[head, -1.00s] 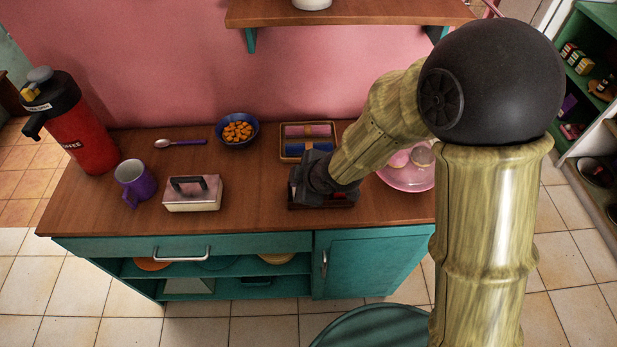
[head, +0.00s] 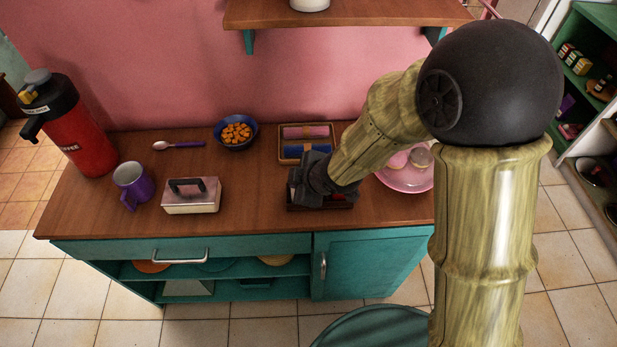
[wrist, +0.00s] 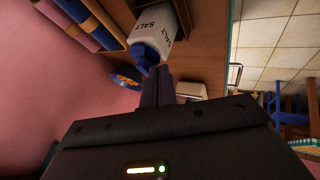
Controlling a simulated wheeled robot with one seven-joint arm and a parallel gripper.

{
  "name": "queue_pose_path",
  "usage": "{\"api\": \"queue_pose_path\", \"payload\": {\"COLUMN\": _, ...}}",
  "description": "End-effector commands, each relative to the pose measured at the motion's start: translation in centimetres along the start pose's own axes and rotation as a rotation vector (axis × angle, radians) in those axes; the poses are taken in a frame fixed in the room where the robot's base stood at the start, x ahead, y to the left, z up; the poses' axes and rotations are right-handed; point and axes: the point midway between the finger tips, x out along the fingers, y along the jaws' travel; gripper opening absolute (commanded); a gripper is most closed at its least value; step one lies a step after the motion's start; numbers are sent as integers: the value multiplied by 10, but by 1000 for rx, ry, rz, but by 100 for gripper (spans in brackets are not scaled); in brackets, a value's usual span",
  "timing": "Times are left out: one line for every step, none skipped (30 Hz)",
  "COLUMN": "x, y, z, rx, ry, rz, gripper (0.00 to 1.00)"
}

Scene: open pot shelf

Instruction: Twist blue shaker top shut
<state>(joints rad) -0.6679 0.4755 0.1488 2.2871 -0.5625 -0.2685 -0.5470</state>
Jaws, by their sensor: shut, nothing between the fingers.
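The salt shaker (wrist: 155,26) has a white body with black SALT lettering and a blue top (wrist: 144,54). In the wrist view it stands at the upper middle, in a wooden holder. My gripper (wrist: 157,70) is shut and empty, its dark fingertips right at the blue top. I cannot tell whether they touch it. The top's spout or lid is partly behind the fingertips. In the head view my gripper (head: 310,184) is low over the small wooden holder (head: 306,207) at the counter's front and hides the shaker.
A tray (head: 281,156) with rolled cloths lies behind my gripper. A pink plate (head: 408,184) is to its right. A metal butter dish (head: 190,203), purple mug (head: 130,181), blue bowl (head: 225,144), spoon (head: 180,144) and red coffee flask (head: 85,140) stand left.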

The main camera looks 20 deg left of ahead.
Motion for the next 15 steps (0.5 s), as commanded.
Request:
{"api": "queue_pose_path", "payload": {"x": 0, "y": 0, "z": 0, "rx": 0, "ry": 0, "rz": 0, "gripper": 0}}
{"api": "queue_pose_path", "payload": {"x": 0, "y": 0, "z": 0, "rx": 0, "ry": 0, "rz": 0, "gripper": 0}}
{"api": "queue_pose_path", "payload": {"x": 0, "y": 0, "z": 0, "rx": 0, "ry": 0, "rz": 0, "gripper": 0}}
{"api": "queue_pose_path", "payload": {"x": 0, "y": 0, "z": 0, "rx": 0, "ry": 0, "rz": 0, "gripper": 0}}
{"api": "queue_pose_path", "payload": {"x": 0, "y": 0, "z": 0, "rx": 0, "ry": 0, "rz": 0, "gripper": 0}}
{"api": "queue_pose_path", "payload": {"x": 0, "y": 0, "z": 0, "rx": 0, "ry": 0, "rz": 0, "gripper": 0}}
{"api": "queue_pose_path", "payload": {"x": 0, "y": 0, "z": 0, "rx": 0, "ry": 0, "rz": 0, "gripper": 0}}
{"api": "queue_pose_path", "payload": {"x": 0, "y": 0, "z": 0, "rx": 0, "ry": 0, "rz": 0, "gripper": 0}}
{"api": "queue_pose_path", "payload": {"x": 0, "y": 1, "z": 1, "rx": 0, "ry": 0, "rz": 0, "gripper": 0}}
{"api": "queue_pose_path", "payload": {"x": 0, "y": 2, "z": 1, "rx": 1, "ry": 0, "rz": 0, "gripper": 0}}
{"api": "queue_pose_path", "payload": {"x": 0, "y": 2, "z": 2, "rx": 1, "ry": -1, "rz": 0, "gripper": 0}}
{"api": "queue_pose_path", "payload": {"x": -1, "y": 4, "z": 2, "rx": 1, "ry": -1, "rz": 0, "gripper": 0}}
{"api": "queue_pose_path", "payload": {"x": -1, "y": 5, "z": 3, "rx": 2, "ry": -1, "rz": 0, "gripper": 0}}
{"api": "queue_pose_path", "payload": {"x": -1, "y": 6, "z": 4, "rx": 2, "ry": -1, "rz": 1, "gripper": 0}}
{"api": "queue_pose_path", "payload": {"x": 0, "y": 7, "z": 5, "rx": 2, "ry": -1, "rz": 0, "gripper": 0}}
